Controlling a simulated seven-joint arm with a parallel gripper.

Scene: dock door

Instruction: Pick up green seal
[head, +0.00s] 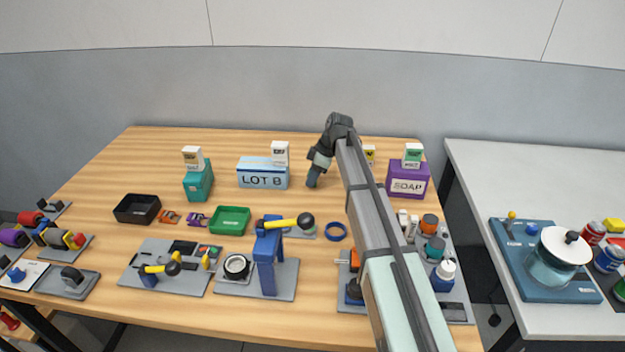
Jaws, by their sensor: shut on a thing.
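My gripper (311,184) is at the end of the arm, pointing down beyond the middle of the wooden table, right of the LOT 8 box. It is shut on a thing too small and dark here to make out. I cannot make out a green seal anywhere in the head view; it may be in the jaws or hidden behind my arm. A blue ring (336,232) lies flat on the table, nearer than the gripper.
A light blue LOT 8 box (263,174) and a teal box (198,182) stand at the back. A purple SOAP box (408,180) stands right of my arm. A green tray (230,221) and a black tray (137,209) sit left. A blue stand (267,262) holds a yellow-handled tool.

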